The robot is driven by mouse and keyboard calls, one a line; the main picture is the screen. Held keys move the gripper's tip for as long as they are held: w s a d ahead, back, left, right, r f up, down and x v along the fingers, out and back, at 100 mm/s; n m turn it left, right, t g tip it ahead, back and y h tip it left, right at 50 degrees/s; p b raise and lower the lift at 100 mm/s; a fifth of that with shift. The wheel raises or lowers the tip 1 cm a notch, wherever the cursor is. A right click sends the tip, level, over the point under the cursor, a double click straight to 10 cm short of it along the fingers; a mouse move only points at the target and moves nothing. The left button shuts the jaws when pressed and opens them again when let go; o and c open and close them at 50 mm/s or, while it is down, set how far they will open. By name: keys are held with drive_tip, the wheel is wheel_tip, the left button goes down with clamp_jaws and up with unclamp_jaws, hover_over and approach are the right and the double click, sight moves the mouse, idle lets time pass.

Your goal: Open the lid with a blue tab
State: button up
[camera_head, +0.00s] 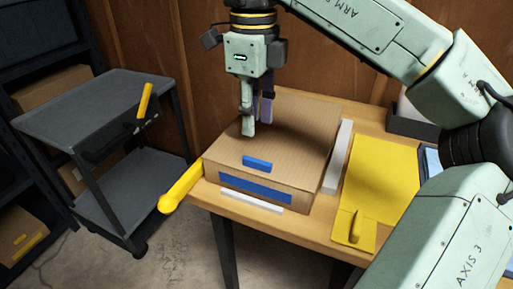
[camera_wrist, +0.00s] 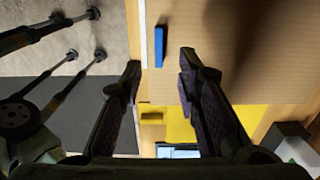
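A brown cardboard-coloured box (camera_head: 235,190) with a flat, closed lid (camera_head: 290,130) stands on the wooden table (camera_head: 285,225). A blue tab (camera_head: 257,163) lies at the lid's front edge, and it also shows in the wrist view (camera_wrist: 158,46). A wider blue strip (camera_head: 255,187) is on the box's front face. My gripper (camera_head: 257,122) points down over the lid, behind the tab in the head view. In the wrist view its two fingers (camera_wrist: 160,66) are well apart with nothing between them. The tab appears beyond the fingertips, untouched. The exact height above the lid is hard to tell.
A white bar (camera_head: 338,156) lies right of the box and another (camera_head: 251,200) in front. A yellow handle-like piece (camera_head: 180,187) sticks out at left. A yellow mat (camera_head: 380,185) and grey bin (camera_head: 411,120) are at right. A grey cart (camera_head: 90,110) stands left.

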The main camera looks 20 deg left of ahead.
sight(254, 159)
wheel_tip(254, 159, down, 9)
drive_tip(key=shift+s, duration=0.1)
drive_tip(key=shift+c, duration=0.2)
clamp_jaws()
idle(0.4)
idle(0.5)
